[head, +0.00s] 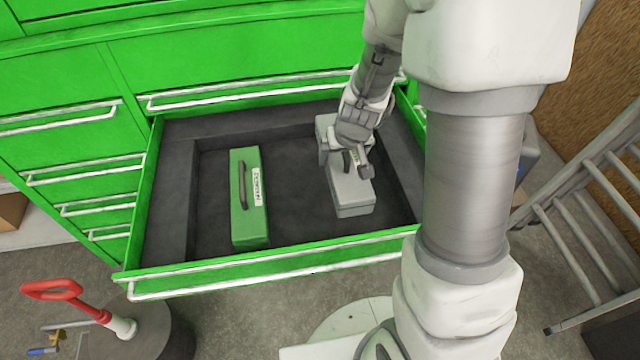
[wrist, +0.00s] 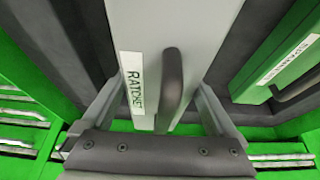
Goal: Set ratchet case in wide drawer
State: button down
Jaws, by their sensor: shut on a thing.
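The grey ratchet case (head: 352,194) is in the open wide drawer (head: 270,262), toward its right side. In the wrist view the case (wrist: 190,30) shows its "RATCHET" label and dark handle. My gripper (head: 352,165) is over the case and shut on it, with one finger on each side in the wrist view (wrist: 155,115). Whether the case rests fully on the drawer floor is hard to tell.
A green case (head: 250,205) with a dark handle lies in the drawer, left of the grey case with a gap between. Closed green drawers (head: 75,120) are at the left. A ladder (head: 590,220) leans at the right. A red-handled tool (head: 70,295) stands at lower left.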

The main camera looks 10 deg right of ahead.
jog(key=shift+f+b, duration=1.4)
jog(key=shift+f, duration=2.2)
jog(key=shift+f, duration=0.15)
grip_release()
